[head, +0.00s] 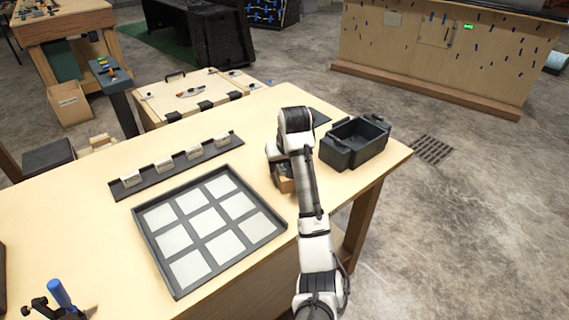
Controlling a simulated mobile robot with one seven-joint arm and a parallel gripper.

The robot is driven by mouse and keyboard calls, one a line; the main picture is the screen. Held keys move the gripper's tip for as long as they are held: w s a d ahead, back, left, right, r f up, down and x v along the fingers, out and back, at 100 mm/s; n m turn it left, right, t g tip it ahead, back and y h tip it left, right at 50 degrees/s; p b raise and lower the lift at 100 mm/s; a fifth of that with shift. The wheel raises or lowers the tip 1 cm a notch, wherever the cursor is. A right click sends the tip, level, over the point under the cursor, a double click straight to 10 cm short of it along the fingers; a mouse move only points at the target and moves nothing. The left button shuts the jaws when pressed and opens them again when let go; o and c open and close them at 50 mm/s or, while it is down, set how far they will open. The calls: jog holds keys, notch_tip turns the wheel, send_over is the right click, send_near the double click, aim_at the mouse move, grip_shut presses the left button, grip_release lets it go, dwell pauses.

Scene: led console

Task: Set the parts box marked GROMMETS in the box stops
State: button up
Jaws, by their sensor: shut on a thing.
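My arm reaches over the table, and my gripper (283,170) is at its far end, mostly hidden behind the wrist. It is shut on a small tan box (287,185), of which only a part shows below the wrist. No marking on it can be read, so I cannot tell if it says GROMMETS. The tan box is between the tray of pale squares and the dark bins; I cannot tell whether it touches the table. I cannot make out the box stops for certain; a dark flat piece (319,117) lies partly hidden behind my arm.
A dark tray (140,226) with several pale squares lies on the table (85,240). A dark rail (152,183) with several white label cards stands behind it. Dark open bins (368,151) stand at the right edge. A blue-handled tool (60,293) is at lower left.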

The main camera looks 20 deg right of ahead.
jog(key=o, duration=1)
jog(key=shift+f, duration=0.1)
jog(key=shift+o, duration=0.2)
